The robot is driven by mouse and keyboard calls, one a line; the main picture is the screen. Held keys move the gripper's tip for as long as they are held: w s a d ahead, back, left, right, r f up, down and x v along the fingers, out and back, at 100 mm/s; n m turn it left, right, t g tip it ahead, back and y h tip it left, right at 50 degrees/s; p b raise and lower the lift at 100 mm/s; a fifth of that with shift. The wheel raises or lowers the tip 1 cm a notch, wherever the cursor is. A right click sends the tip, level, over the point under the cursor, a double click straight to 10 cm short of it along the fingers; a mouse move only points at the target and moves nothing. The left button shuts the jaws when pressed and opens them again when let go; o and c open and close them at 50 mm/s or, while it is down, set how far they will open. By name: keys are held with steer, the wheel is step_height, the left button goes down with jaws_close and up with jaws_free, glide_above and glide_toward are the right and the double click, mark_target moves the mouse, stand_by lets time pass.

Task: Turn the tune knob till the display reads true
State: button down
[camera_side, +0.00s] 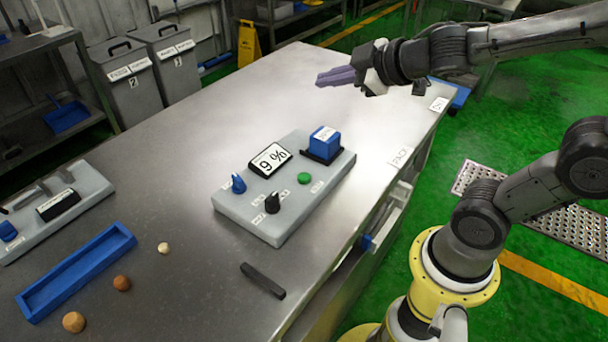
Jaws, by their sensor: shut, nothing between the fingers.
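A grey control panel (232,205) lies on the metal table. It bears a blue knob (238,184), a black knob (272,203), a green button (304,178) and a blue block (325,142) in a black holder. Its tilted display (270,160) reads "9 %". Small labels sit by the knobs, but they are too small to read, so I cannot tell which is the tune knob. My gripper (322,79) is shut and empty, above the table's far right part, behind the panel and apart from it.
The steel table (190,140) also holds a second grey panel (88,184) at left, a blue tray (130,238), several small balls such as the brown one (122,283), and a black bar (263,281). The table is clear behind the panel. Grey bins (128,80) stand beyond.

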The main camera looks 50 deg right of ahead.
steer(key=w+a+f+n+g+y, duration=0.2)
steer(key=a+f+n+y, duration=0.15)
steer(key=f, duration=0.25)
steer(key=n+g, duration=0.1)
glide_above(310, 176)
steer(key=shift+h, duration=0.35)
step_height(310, 176, down, 4)
steer(key=shift+a+f, duration=0.1)
steer(key=shift+f, duration=0.15)
steer(key=shift+f, duration=4.25)
steer(key=shift+f, duration=0.4)
